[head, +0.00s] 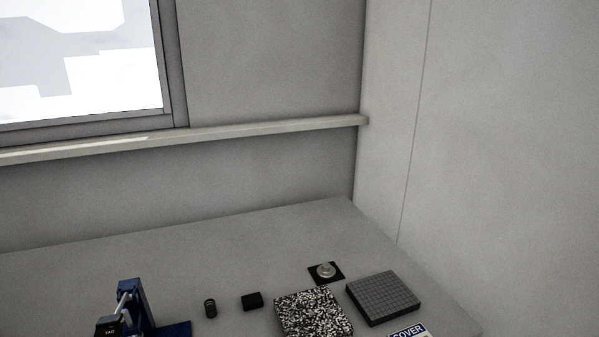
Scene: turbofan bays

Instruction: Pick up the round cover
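A small round silver piece with a raised middle (326,269) sits on a black square pad (335,278) on the grey table. It looks like the round cover, though it is small and I cannot be sure. A label reading "COVER" (408,330) lies at the bottom edge, partly cut off, and what is below it is out of frame. Neither of my grippers is in the head view.
The grey table (230,252) also holds a speckled block (313,312), a dark gridded block (384,297), a small black block (252,301), a dark coil (210,308) and a blue fixture (135,300). Walls stand behind and right. The table's back strip is clear.

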